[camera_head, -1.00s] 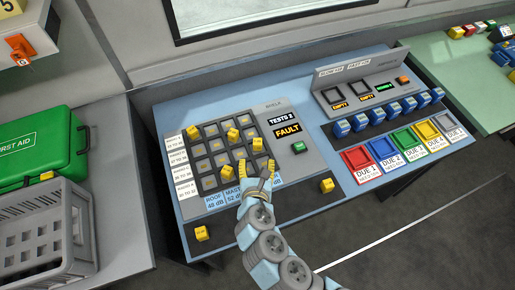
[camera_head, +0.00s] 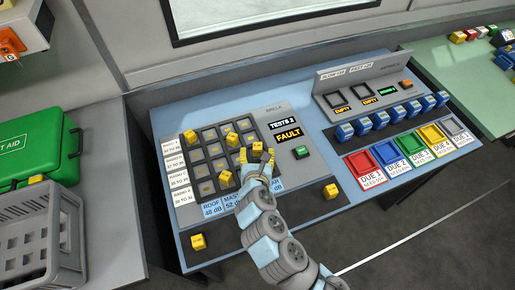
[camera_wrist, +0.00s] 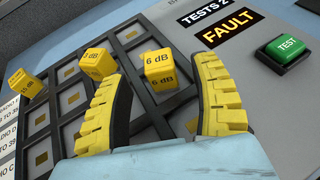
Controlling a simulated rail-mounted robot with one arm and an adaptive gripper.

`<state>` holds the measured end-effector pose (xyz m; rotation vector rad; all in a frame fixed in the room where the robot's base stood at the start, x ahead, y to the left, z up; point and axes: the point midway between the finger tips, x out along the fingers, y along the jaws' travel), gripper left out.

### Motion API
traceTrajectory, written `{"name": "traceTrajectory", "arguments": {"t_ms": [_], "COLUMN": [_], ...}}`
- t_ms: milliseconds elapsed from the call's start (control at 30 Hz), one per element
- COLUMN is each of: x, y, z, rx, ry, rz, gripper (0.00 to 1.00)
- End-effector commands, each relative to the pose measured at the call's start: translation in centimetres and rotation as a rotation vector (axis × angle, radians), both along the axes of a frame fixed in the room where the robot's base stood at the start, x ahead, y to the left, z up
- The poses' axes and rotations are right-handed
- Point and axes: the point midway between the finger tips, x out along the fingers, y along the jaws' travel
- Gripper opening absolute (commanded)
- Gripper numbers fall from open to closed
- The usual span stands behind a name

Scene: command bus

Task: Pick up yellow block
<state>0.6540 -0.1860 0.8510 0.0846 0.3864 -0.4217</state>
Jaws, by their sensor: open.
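Several yellow blocks are in view. One marked 6 dB (camera_wrist: 158,67) stands in the grid panel and shows in the head view (camera_head: 257,147). My gripper (camera_head: 257,158) is open above the panel. In the wrist view its yellow fingers (camera_wrist: 162,82) are spread on either side of this block, which lies just beyond the tips. A 3 dB block (camera_wrist: 97,63) sits to its left, outside the left finger. Other yellow blocks stand in the grid at left (camera_head: 190,136) and lower (camera_head: 225,178). Two lie on the desk, at front left (camera_head: 198,241) and right (camera_head: 330,191).
A green TEST button (camera_wrist: 284,50) and the FAULT display (camera_head: 288,134) are right of the grid. Blue blocks (camera_head: 379,121) line the right console above coloured trays (camera_head: 365,167). A first aid case (camera_head: 40,145) and grey crate (camera_head: 36,240) stand left.

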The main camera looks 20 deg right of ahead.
Motion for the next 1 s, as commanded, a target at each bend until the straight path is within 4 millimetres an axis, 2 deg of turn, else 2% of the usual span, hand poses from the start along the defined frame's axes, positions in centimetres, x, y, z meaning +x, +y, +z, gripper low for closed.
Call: {"name": "traceTrajectory", "arguments": {"t_ms": [300,633,667,800,867,1000], "x": [2.4,2.6,2.6,2.6,2.6,2.6], "y": [-1.1,-1.2,-1.2,-1.2,-1.2,-1.2], "z": [-0.8,-1.0,-1.1,-1.0,-1.1,-1.1], "rx": [0.000,-0.001,-0.001,-0.001,-0.001,-0.001], "ry": [-0.001,0.000,0.000,0.000,0.001,0.001], "rz": [0.000,0.000,0.000,0.000,-0.001,-0.001], "gripper": [0.63,0.63,0.57,0.17,0.00,0.00]}}
